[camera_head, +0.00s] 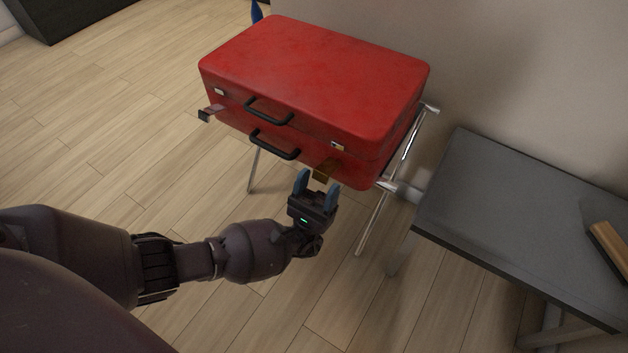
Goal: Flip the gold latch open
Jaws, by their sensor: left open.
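A closed red suitcase (315,65) lies flat on a chrome-legged stand, with two black handles on its front. The gold latch (323,170) juts from the lower right part of the suitcase front, below a small catch plate (337,145). A second latch piece (211,112) sticks out at the front left, below another plate (219,92). My left gripper (317,187) is open, its two blue fingers pointing up at the gold latch. The latch shows just beyond and between the fingertips; I cannot tell whether they touch. My right gripper is not in view.
The stand's chrome legs (371,221) come down right of my left gripper. A dark grey table (490,200) stands at the right, with a wooden-edged object (608,248) on it. A wall is behind the suitcase.

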